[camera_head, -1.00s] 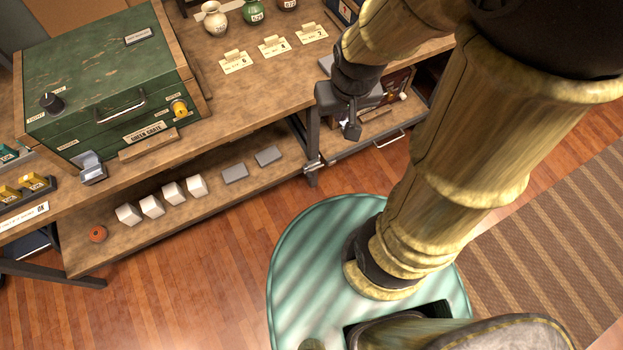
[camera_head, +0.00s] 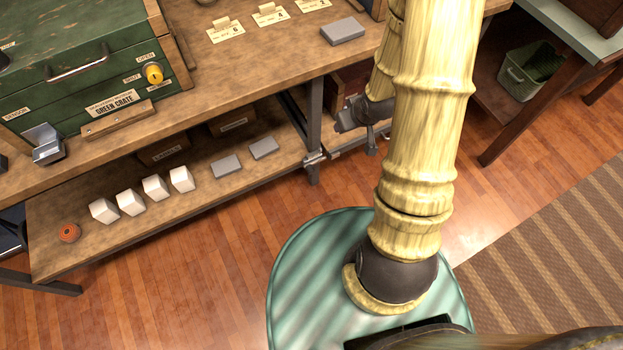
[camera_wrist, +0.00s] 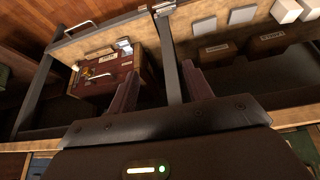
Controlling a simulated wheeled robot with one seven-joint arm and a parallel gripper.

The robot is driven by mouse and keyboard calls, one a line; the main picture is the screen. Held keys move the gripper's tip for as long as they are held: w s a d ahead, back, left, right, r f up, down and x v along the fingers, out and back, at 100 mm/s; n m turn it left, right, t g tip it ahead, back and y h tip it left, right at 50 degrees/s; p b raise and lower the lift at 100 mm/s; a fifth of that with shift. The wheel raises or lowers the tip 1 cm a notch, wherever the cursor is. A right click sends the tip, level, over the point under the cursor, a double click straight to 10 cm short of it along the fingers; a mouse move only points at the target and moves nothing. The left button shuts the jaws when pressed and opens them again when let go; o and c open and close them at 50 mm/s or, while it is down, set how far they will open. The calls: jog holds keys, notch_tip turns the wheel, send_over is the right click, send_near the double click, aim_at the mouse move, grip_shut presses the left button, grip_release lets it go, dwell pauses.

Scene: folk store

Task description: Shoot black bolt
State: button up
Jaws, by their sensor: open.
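My gripper (camera_head: 372,140) is open beside the workbench, right of the grey table leg (camera_head: 314,125); my arm hides part of it. In the wrist view, its two dark fingers stand apart (camera_wrist: 160,88), with the grey leg showing between them. A reddish-brown box (camera_wrist: 135,72) with pale labels and small brass and grey fittings is left of the fingers in that view. I cannot make out which fitting is the black bolt. In the head view, the gripper and arm mostly hide this box.
The green crate (camera_head: 60,75) with a yellow knob stands on the bench. White blocks (camera_head: 155,188) and grey slabs (camera_head: 226,166) lie on the lower shelf. A grey slab (camera_head: 342,31) lies on the bench top. A green basket (camera_head: 520,78) sits under the right table.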

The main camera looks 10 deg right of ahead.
aim_at(312, 173)
jog(key=s+a+f+m+t+y+b, duration=0.1)
jog(key=f+m+t+b, duration=0.3)
jog(key=f+b, duration=1.2)
jog(key=s+a+f+m+t+y+b, duration=0.1)
jog(key=s+f+m+t+y+b, duration=0.2)
jog(key=f+t+b, duration=0.5)
notch_tip(312, 173, down, 22)
jog(key=m+b, duration=0.1)
jog(key=b, duration=0.7)
jog(key=shift+s+a, duration=0.3)
jog(key=shift+s, duration=0.1)
jog(key=b+x, duration=0.7)
jog(key=x, duration=0.9)
jog(key=shift+w+a+b, duration=0.1)
jog(key=shift+a+b, duration=0.05)
jog(key=shift+b, duration=0.15)
jog(key=shift+w+a+r, duration=0.15)
jog(key=shift+w+a, duration=0.05)
jog(key=shift+w, duration=0.4)
